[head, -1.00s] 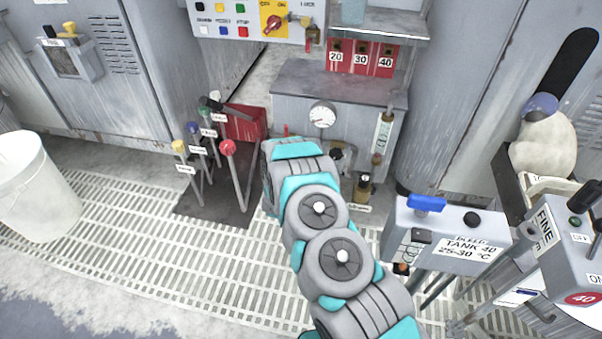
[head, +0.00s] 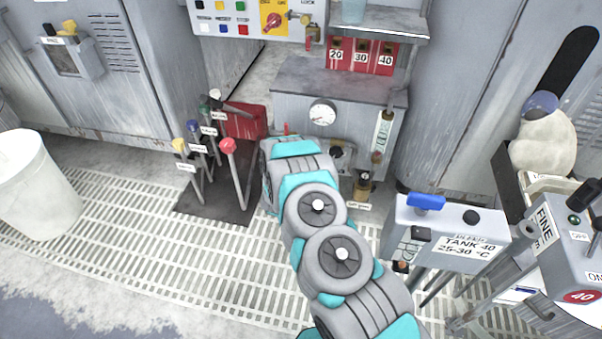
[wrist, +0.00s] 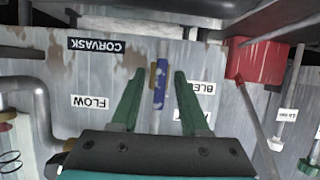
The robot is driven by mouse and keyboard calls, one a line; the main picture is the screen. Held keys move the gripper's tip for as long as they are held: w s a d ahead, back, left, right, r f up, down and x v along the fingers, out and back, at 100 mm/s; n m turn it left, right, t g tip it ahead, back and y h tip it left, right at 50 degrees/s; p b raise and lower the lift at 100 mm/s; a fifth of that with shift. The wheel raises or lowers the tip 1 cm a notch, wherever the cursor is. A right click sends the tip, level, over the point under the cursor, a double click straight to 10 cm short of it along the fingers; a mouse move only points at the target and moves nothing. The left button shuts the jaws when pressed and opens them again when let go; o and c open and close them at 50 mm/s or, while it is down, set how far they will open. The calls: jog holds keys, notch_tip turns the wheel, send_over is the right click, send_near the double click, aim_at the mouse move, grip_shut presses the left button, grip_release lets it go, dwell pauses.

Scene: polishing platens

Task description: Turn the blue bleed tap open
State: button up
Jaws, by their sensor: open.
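The blue bleed tap (wrist: 163,62) shows in the wrist view as a narrow blue handle with a brass-coloured fitting beside it. It is on a grey, rust-stained panel next to a partly covered label beginning "BLE". My gripper (wrist: 159,76) is open, its two green fingers pointing at the panel. The blue handle appears between the fingertips, with gaps on both sides. I cannot tell whether the fingertips reach past it in depth. In the head view my own arm hides the gripper and this tap.
In the wrist view, a "FLOW" label (wrist: 90,102) and a pipe (wrist: 42,105) are left, and a red box (wrist: 252,62) is right. In the head view, levers (head: 228,147) stand left of my arm, and a box with another blue handle (head: 426,202) stands right.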

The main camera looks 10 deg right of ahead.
jog(key=v, duration=0.8)
jog(key=shift+w, duration=0.1)
dwell(0.4)
